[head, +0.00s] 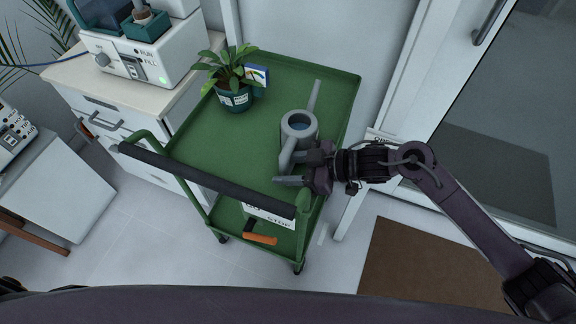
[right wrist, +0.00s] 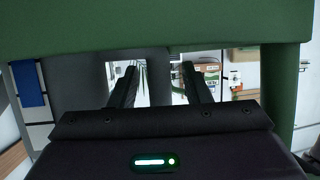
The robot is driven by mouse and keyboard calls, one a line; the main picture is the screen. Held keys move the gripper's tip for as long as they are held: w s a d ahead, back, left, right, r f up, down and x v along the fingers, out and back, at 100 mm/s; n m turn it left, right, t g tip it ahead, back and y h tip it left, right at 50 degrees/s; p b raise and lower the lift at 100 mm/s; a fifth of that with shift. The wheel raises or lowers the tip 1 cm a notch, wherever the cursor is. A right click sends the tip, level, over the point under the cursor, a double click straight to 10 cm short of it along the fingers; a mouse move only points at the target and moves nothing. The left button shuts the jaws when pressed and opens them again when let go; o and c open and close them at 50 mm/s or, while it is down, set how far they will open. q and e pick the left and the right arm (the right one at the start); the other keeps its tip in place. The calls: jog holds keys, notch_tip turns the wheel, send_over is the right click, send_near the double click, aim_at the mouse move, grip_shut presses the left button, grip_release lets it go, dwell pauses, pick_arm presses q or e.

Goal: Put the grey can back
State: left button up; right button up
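The grey can (head: 299,128), a watering can with a long spout pointing to the back, stands upright on the top of the green cart (head: 325,77), near its right side. Its handle side faces the front of the cart. My right gripper (head: 293,170) is at that handle, reaching in from the right. In the right wrist view my right gripper (right wrist: 158,72) has its two dark fingers apart, with a grey upright part, seemingly the can's handle (right wrist: 158,68), between them. Light gaps show on both sides of it. My left gripper is not in view.
A potted plant (head: 234,96) stands at the cart's back left, with a small blue-and-white card (head: 257,75) beside it. The cart's dark push bar (head: 200,179) runs along the front. An orange-handled tool (head: 262,239) lies below. The cart top's middle is clear.

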jog(key=shift+r, duration=0.1)
jog(key=shift+d+r, duration=0.1)
jog(key=shift+d, duration=0.1)
jog(key=v, duration=1.1)
jog(key=shift+d+r, duration=0.15)
jog(key=shift+d, duration=0.15)
jog(key=shift+a, duration=0.1)
